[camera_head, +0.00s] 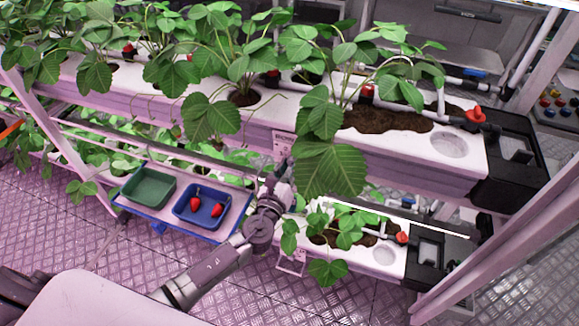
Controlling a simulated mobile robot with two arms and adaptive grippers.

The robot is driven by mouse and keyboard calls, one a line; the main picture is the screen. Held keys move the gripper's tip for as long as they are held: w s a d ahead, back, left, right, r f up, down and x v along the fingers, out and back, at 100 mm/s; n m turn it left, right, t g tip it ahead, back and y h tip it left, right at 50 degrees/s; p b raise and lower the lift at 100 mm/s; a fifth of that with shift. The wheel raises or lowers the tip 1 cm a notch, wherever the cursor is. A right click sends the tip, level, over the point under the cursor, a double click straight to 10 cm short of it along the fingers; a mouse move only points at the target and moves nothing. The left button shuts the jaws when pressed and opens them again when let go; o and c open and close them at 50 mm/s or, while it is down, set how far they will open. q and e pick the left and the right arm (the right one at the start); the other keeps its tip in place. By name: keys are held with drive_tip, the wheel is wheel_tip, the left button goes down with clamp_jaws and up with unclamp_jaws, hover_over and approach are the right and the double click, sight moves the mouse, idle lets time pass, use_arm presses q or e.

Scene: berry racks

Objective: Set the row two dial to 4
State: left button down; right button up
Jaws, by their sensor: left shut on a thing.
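A red dial (475,115) sits at the right end of the upper planting row, by a black box. A second red dial (402,238) sits at the right end of the lower row. No number can be read on either, and the picture does not show which is row two. My left gripper (283,172) is at the front of the rack, left of both dials and well apart from them. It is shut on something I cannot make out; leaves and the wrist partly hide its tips. My right gripper is not in view.
A blue tray carrier (237,207) beside my left wrist holds a green bin (149,187) and a blue bin (202,206) with red berries. Leaves overhang the upper trough (350,158). A white post (500,252) stands at right; a button panel (557,103) is behind.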

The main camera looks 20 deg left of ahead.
use_arm(q)
drive_tip(key=c, duration=0.9)
unclamp_jaws()
drive_tip(key=s, duration=1.2)
drive_tip(key=shift+a, duration=0.2)
drive_tip(key=shift+f, duration=0.1)
drive_tip(key=s+a+f+n+g+y, duration=0.1)
drive_tip(key=s+a+f+n+g, duration=0.3)
drive_tip(key=f, duration=0.7)
drive_tip(key=s+a+f+n+g, duration=0.1)
drive_tip(key=s+f+n+g, duration=0.35)
drive_tip(key=f, duration=0.65)
drive_tip(key=s+a+f+n+g+y, duration=0.1)
drive_tip(key=s+a+f+n+g, duration=0.15)
drive_tip(key=s+f+n, duration=0.65)
drive_tip(key=s+f+n+g, duration=0.2)
drive_tip(key=s+f+n, duration=0.2)
drive_tip(key=s, duration=0.3)
drive_tip(key=s+d+f+n+g+h, duration=0.1)
drive_tip(key=s+f+n+g, duration=0.1)
drive_tip(key=s+f+n, duration=0.2)
drive_tip(key=s+f+n+g, duration=0.2)
drive_tip(key=s+f+n, duration=0.2)
drive_tip(key=s+f, duration=0.4)
drive_tip(key=shift+s+d, duration=0.2)
drive_tip(key=shift+s, duration=0.3)
drive_tip(key=shift+s+d, duration=0.15)
drive_tip(key=shift+s, duration=0.3)
